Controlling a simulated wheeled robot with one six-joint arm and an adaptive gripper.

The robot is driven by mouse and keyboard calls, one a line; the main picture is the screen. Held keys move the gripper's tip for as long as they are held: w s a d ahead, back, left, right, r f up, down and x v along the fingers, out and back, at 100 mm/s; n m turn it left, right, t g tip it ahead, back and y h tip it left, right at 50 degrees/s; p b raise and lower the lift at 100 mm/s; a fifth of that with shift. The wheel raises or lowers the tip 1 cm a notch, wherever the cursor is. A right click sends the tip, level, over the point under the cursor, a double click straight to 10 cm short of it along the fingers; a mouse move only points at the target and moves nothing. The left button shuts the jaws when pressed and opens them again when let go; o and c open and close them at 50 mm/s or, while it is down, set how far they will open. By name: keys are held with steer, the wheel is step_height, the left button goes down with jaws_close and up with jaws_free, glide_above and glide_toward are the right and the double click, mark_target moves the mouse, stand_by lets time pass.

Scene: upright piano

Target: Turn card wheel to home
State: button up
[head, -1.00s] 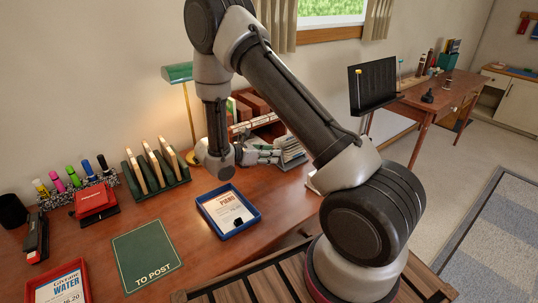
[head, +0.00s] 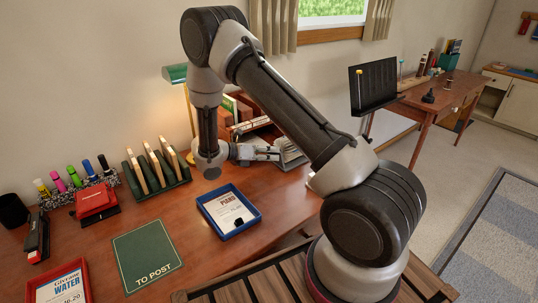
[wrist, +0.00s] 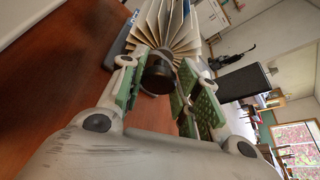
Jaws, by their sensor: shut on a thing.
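The card wheel (wrist: 166,25) is a fan of cream cards at the top of the wrist view, with a dark round knob (wrist: 157,74) facing me. My gripper (wrist: 158,80) has its green-padded fingers on either side of the knob and is shut on it. In the head view the card wheel (head: 291,153) stands at the right end of the desk, grey and partly hidden by my arm. My gripper (head: 272,153) reaches it from the left there. Its home mark cannot be made out.
A wooden organiser (head: 250,128) stands behind my gripper. The desk in front of the wheel is mostly clear.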

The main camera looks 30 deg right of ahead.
stand_by(0.3)
steer(key=o, duration=1)
steer(key=v, duration=1.2)
steer(key=d+f+m+t, duration=0.1)
steer(key=d, duration=0.2)
steer(key=d+f+m+t, duration=0.1)
steer(key=d, duration=0.3)
steer(key=d+f+m+y, duration=0.1)
steer(key=d+m, duration=0.1)
steer(key=d, duration=0.2)
steer(key=shift+s+f+t, duration=0.35)
steer(key=shift+f+t, duration=0.05)
